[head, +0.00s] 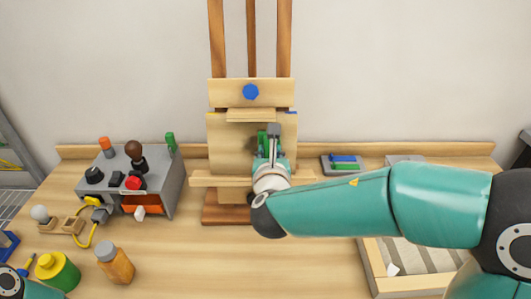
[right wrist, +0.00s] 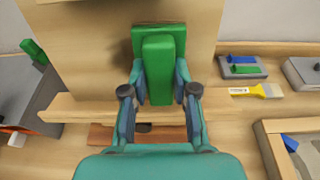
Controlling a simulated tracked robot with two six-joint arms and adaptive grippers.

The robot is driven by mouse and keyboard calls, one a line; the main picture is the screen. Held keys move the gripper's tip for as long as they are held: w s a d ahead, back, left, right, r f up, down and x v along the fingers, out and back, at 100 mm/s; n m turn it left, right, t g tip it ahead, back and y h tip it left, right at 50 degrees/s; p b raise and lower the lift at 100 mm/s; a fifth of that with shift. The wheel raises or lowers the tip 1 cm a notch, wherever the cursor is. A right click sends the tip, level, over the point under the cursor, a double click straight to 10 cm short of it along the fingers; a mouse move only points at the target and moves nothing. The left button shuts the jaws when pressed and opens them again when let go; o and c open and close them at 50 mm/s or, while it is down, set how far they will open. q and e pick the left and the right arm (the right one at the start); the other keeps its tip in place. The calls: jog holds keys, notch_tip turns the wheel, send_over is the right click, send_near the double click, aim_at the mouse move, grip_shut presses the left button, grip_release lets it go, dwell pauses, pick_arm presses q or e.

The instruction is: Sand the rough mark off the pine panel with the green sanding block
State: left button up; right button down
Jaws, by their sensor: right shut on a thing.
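My right gripper (head: 269,146) is in front of the panel, shut on the green sanding block (head: 262,140). In the right wrist view the block (right wrist: 160,45) sits between the fingers of the gripper (right wrist: 160,82), its flat pad towards the panel. I cannot tell whether the pad touches the wood. A dark smudge (right wrist: 165,8) shows on the panel just above the block. My left gripper is out of view.
The easel ledge (right wrist: 80,108) runs below the panel. A grey control box (head: 165,180) and bottles stand left. Bench front centre is clear.

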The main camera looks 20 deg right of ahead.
jog(key=shift+w+d+f, duration=0.15)
jog(key=shift+w, duration=0.35)
jog(key=shift+w+a, duration=0.2)
jog(key=shift+a, duration=0.55)
jog(key=shift+w+a, duration=0.15)
jog(key=shift+a, duration=0.55)
jog(key=shift+w+a, duration=0.2)
jog(key=shift+a, duration=0.55)
jog(key=shift+d, duration=0.1)
jog(key=shift+s+d+b, duration=0.2)
jog(key=shift+d+b, duration=0.1)
jog(key=shift+d, duration=0.5)
jog(key=shift+s+d+b, duration=0.2)
jog(key=shift+d+b, duration=0.1)
jog(key=shift+d, duration=0.4)
jog(key=shift+s+d+b, duration=0.15)
jog(key=shift+d+b, duration=0.1)
jog(key=shift+d, duration=0.4)
jog(key=shift+a, duration=0.1)
